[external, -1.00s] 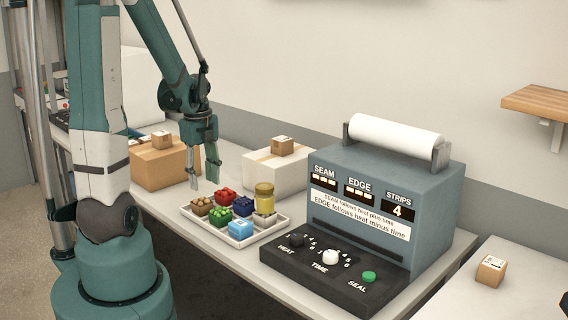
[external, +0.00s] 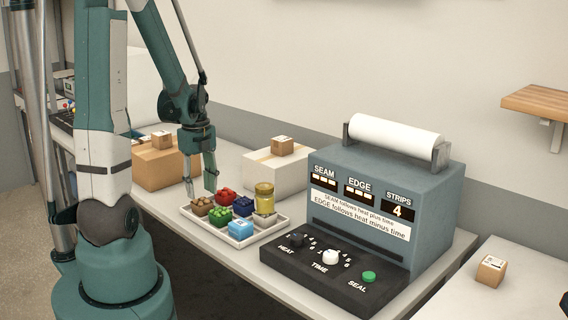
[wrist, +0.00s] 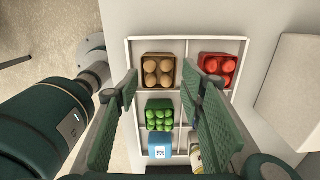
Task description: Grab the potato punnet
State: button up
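The potato punnet (external: 202,207), a small brown box of round tan potatoes, sits in the left corner compartment of the white tray (external: 238,244). In the wrist view the potato punnet (wrist: 159,71) is at the top left of the tray, ahead of and between my finger lines. My gripper (external: 200,196) is open and empty, just above the tray's left end. In the wrist view my gripper's fingers (wrist: 160,85) are spread wide on either side of the green punnet and potato punnet columns. No contact with the potato punnet shows.
The tray also holds a red punnet (external: 225,195), a green punnet (external: 220,216), a dark blue punnet (external: 243,206), a light blue pack (external: 241,228) and a yellow jar (external: 264,198). A sealing machine (external: 385,200) stands right; boxes (external: 158,166) stand behind.

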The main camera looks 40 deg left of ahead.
aim_at(201, 200)
jog(key=shift+f, duration=0.4)
jog(key=shift+s+d+f+b, duration=0.1)
jog(key=shift+f+b, duration=0.1)
jog(key=shift+f, duration=1.1)
jog(key=shift+d+f+b, duration=0.1)
jog(key=shift+f+b, duration=0.05)
jog(key=shift+f, duration=1.15)
jog(key=c, duration=0.6)
